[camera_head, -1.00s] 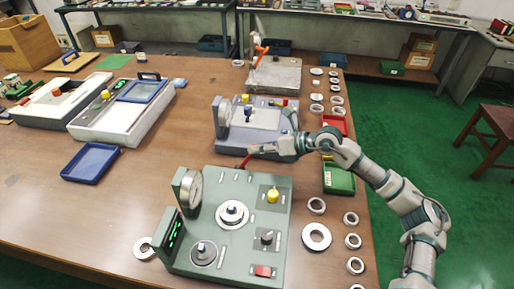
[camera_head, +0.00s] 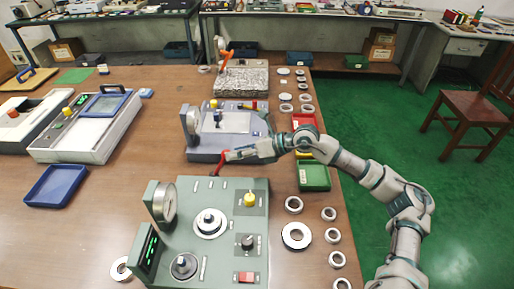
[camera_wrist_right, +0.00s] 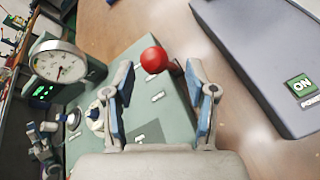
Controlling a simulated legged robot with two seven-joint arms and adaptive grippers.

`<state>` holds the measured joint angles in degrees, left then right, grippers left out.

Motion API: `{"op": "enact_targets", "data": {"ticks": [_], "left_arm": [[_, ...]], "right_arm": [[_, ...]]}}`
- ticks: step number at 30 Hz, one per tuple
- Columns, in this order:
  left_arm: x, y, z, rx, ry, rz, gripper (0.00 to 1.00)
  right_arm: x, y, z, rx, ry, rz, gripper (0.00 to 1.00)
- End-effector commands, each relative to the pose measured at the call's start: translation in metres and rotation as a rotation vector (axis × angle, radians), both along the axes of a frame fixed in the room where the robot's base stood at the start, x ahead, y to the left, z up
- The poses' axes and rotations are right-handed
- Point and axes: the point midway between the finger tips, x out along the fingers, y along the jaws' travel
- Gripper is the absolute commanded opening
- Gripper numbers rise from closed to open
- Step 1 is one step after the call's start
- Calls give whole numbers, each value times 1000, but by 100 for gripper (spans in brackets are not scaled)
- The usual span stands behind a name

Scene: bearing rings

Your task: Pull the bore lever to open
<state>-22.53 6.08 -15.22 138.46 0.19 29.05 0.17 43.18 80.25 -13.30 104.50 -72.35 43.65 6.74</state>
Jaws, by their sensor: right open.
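The bore lever, a red lever (camera_head: 219,164), stands at the back edge of the green gauge machine (camera_head: 190,225). In the right wrist view its red ball knob (camera_wrist_right: 154,60) is between the fingertips, nearer the left finger; I cannot tell whether either finger touches it. My right gripper (camera_head: 230,156) is open, just right of the lever's top in the head view. Its two fingers (camera_wrist_right: 160,78) also show in the wrist view, with a gap around the knob. The lever's lower part is hard to make out in the wrist view. My left gripper is not in view.
A grey-blue machine (camera_head: 222,125) stands just behind the gripper. A round dial gauge (camera_head: 165,201) rises at the green machine's left. Red (camera_head: 304,121) and green (camera_head: 313,176) bins and several rings lie along the right table edge. Bare table lies left, near the blue tray (camera_head: 56,185).

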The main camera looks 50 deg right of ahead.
Motion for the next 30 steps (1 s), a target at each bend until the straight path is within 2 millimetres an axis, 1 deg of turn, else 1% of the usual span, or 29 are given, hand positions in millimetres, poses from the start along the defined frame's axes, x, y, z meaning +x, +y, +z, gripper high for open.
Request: {"op": "enact_targets", "data": {"ticks": [2, 5, 10, 19, 24, 30], "left_arm": [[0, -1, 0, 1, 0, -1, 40], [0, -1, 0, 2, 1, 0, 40], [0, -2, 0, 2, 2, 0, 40], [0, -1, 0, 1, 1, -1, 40], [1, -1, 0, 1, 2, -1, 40], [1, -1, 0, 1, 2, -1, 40]], "right_arm": [[-9, -7, 4, -9, 6, -2, 56], [-18, -11, 10, -11, 3, 13, 56], [-33, -27, 17, -8, 3, -7, 56], [-65, -49, 33, -3, 3, -3, 56], [-73, -55, 36, -1, 4, -1, 56], [-74, -56, 36, 0, 5, 0, 56]]}}
